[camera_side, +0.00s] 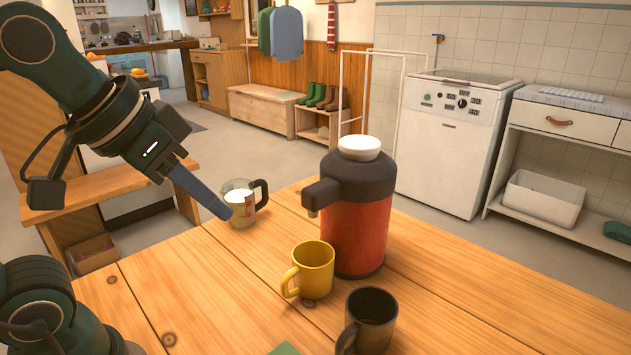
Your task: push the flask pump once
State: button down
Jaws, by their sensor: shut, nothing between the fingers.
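The flask (354,234) stands upright on the wooden table, with a red body, a black top and a black spout pointing left. Its white pump button (359,146) sits raised on top. My gripper (226,214) is shut and empty, tilted down to the right. It is left of the flask, apart from it and lower than the pump button. In the picture its tip is close to the glass jug; I cannot tell whether they touch.
A glass jug (239,206) with white contents stands behind the flask's left side. A yellow mug (314,268) stands in front of the spout, and a black mug (372,318) nearer the front. The table (480,300) is clear on the right. A green item (285,349) lies at the front edge.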

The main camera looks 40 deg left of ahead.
jog(key=w+r+t, duration=0.2)
jog(key=w+r, duration=0.8)
jog(key=r, duration=0.4)
jog(key=w, duration=0.8)
jog(key=shift+w+a, duration=0.3)
jog(key=shift+w, duration=0.05)
jog(key=shift+w, duration=0.1)
send_over(363, 138)
jog(key=s, duration=0.3)
notch_tip(363, 138, down, 7)
jog(key=shift+w+f, duration=0.15)
jog(key=shift+f, duration=0.05)
jog(key=shift+s+f, duration=0.2)
jog(key=shift+f, duration=1.55)
